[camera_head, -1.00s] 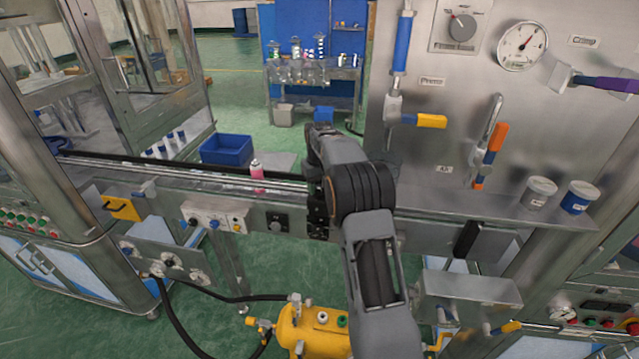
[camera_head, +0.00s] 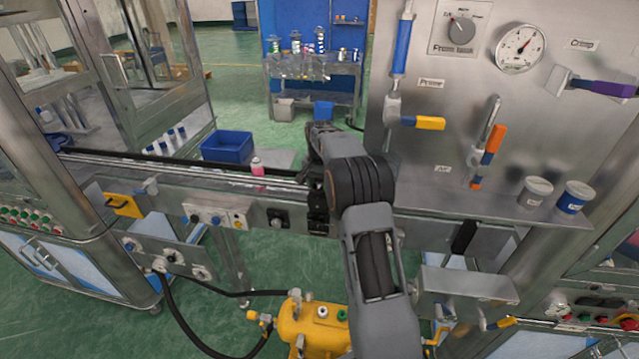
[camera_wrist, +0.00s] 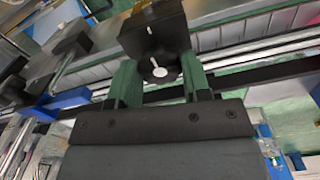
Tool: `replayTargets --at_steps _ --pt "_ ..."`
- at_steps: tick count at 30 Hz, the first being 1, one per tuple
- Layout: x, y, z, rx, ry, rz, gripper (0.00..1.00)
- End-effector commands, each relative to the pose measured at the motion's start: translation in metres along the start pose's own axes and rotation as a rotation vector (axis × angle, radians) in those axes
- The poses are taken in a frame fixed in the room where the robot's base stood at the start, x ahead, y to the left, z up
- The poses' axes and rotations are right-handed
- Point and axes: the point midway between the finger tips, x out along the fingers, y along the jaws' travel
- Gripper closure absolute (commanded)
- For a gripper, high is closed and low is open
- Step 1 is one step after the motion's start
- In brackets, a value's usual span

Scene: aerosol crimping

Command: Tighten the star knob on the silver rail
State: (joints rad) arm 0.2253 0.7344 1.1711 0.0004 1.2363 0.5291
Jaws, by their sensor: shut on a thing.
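The star knob (camera_wrist: 160,71) is dark with a pale round centre. In the wrist view it sits between the two green fingers of my gripper (camera_wrist: 159,64), which is shut on it. A black block (camera_wrist: 153,28) stands right behind the knob. The silver rail (camera_wrist: 262,56) runs across behind the block. In the head view the rail (camera_head: 215,177) runs along the front of the line, and my arm hides the knob and most of the gripper there.
A pink-and-white can (camera_head: 258,172) stands at the rail, left of my arm. A blue bin (camera_head: 227,148) is behind the rail. A steel panel (camera_head: 440,75) with valves and a gauge rises at the right. A yellow tank (camera_head: 316,326) sits below.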

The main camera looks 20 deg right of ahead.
Motion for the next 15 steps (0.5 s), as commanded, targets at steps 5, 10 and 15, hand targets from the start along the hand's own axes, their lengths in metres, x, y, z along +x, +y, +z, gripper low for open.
replayTargets --at_steps 5,10,15 --pt "-0.0004 0.0007 -0.0004 0.038 0.001 0.001 0.80" --pt "-0.0003 0.0007 -0.0005 0.052 0.001 0.001 0.80" --pt "-0.0003 0.0008 -0.0005 0.053 0.001 0.001 0.80"
